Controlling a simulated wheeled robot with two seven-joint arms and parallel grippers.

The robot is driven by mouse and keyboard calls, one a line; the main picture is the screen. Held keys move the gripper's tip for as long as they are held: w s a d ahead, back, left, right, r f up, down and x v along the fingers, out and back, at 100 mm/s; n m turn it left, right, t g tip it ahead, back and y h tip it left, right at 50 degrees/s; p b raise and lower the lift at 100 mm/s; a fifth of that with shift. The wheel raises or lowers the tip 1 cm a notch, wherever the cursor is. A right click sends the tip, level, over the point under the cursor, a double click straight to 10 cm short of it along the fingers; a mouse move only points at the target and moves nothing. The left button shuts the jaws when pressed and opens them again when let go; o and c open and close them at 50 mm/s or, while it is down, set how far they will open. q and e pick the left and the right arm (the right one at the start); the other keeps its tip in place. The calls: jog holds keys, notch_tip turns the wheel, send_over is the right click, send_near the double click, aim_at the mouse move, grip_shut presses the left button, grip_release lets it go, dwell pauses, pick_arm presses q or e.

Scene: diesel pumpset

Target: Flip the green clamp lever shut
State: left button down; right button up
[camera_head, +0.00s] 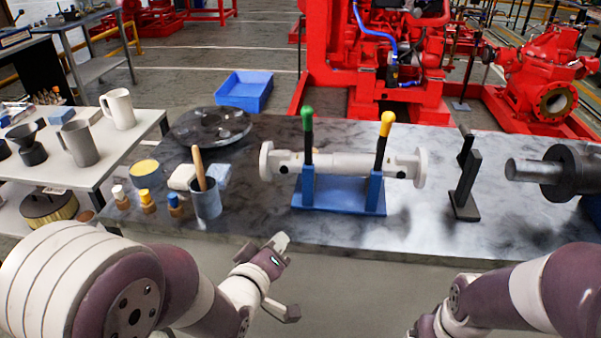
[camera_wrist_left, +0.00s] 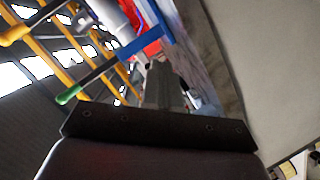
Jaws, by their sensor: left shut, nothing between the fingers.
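The green clamp lever (camera_head: 307,122) stands upright, a dark arm with a green knob, above the left post of the blue fixture (camera_head: 335,193). A light grey flanged shaft (camera_head: 345,164) lies across the fixture's two posts. In the left wrist view the green lever (camera_wrist_left: 70,94) shows at the left and the blue fixture (camera_wrist_left: 140,44) at the top. My left gripper (camera_head: 281,241) is shut and empty, in front of the bench edge, below and apart from the lever. Its shut fingers (camera_wrist_left: 158,75) show in the left wrist view. My right gripper's fingers are out of view.
A yellow-knobbed lever (camera_head: 384,136) stands upright on the fixture's right post. A dark stand (camera_head: 466,180) is to its right. A grey cup (camera_head: 206,198) with a wooden handle and several small bottles stand at the left of the bench (camera_head: 265,225). The bench front near the fixture is clear.

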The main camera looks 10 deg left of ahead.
aim_at(305, 123)
pick_arm(q)
notch_tip(305, 123, up, 12)
jog(key=n+t+h, duration=0.1)
jog(key=n+t, duration=0.5)
jog(key=t, duration=0.1)
jog(key=shift+s+n+t+p, duration=0.3)
jog(key=shift+s+n, duration=0.1)
jog(key=shift+s, duration=0.05)
jog(key=p+x, duration=0.1)
jog(key=x, duration=1.3)
jog(key=shift+d+p, duration=0.25)
jog(key=shift+p, duration=0.1)
